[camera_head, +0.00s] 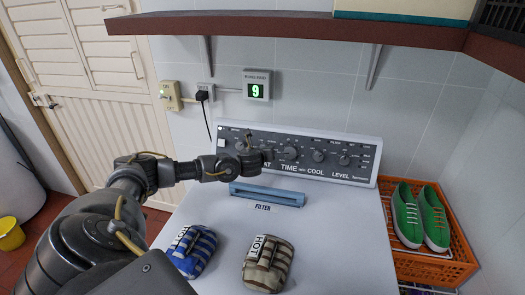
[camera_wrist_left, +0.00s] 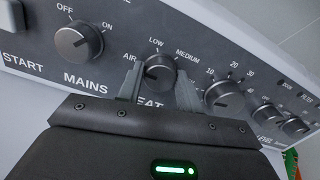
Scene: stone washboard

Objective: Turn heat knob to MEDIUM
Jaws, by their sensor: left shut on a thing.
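The heat knob (camera_wrist_left: 160,68) is a dark round knob on the grey control panel (camera_head: 335,146). The labels AIR, LOW and MEDIUM stand around it in the left wrist view, and the word HEAT below is partly covered by my gripper. My left gripper (camera_wrist_left: 161,86) is shut on the heat knob, one finger at each side. The knob's pointer direction is hard to make out. In the head view my left gripper (camera_head: 262,155) reaches the panel and hides the knob. My right gripper is not in view.
The mains knob (camera_wrist_left: 78,43) is left of the heat knob, and the time knob (camera_wrist_left: 223,97) is close on its right. A shelf (camera_head: 300,27) hangs above. Blue (camera_head: 191,250) and brown (camera_head: 268,264) striped bundles lie on the white top. An orange crate (camera_head: 460,240) holds green shoes.

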